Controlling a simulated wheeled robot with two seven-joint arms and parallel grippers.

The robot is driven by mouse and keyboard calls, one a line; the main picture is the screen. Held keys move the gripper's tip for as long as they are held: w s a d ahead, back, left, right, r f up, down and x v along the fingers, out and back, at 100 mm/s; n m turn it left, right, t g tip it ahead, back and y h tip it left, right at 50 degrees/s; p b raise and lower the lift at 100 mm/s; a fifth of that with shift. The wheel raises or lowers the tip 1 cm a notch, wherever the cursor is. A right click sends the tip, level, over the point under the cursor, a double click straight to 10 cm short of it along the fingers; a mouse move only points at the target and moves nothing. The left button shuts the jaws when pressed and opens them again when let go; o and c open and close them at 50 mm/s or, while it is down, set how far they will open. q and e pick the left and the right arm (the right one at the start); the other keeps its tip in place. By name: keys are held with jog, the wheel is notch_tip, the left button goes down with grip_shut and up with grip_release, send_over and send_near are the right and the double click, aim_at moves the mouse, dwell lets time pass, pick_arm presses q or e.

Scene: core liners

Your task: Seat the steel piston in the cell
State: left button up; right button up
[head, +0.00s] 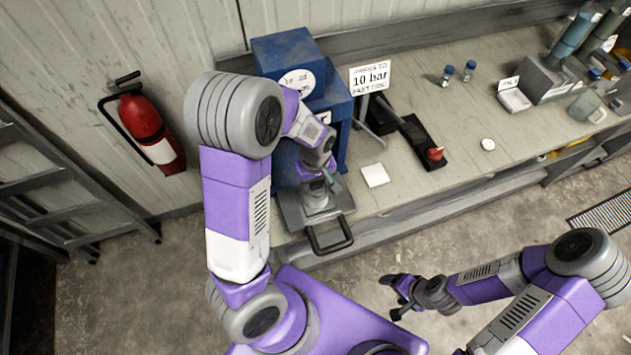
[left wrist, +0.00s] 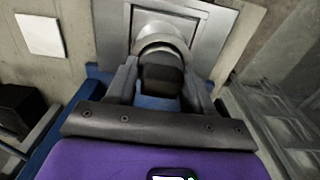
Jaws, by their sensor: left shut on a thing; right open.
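My left gripper (left wrist: 160,88) is shut on a dark, blocky piece, apparently the top of the steel piston (left wrist: 163,74). The piece lines up with a round pale metal collar, apparently the cell (left wrist: 160,38), on a square steel plate. Whether the piston is inside the collar or just above it cannot be told. In the head view the left gripper (head: 315,187) is over the steel plate (head: 342,197) in front of the blue press (head: 285,50), and hides the piston. My right gripper (head: 398,295) is open and empty, over the floor, away from the bench.
A black handle (head: 330,238) juts from the plate's front. A white square (head: 375,175), a 10 bar sign (head: 370,78) and a black tool with a red knob (head: 434,154) are to the right. Farther right are small vials (head: 447,74) and a rack (head: 560,80).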

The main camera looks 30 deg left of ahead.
pick_arm(q)
jog(key=o, duration=1.4)
jog(key=shift+r, duration=0.35)
notch_tip(320, 180, up, 12)
jog(key=shift+f+p, duration=0.2)
jog(key=shift+p, duration=0.75)
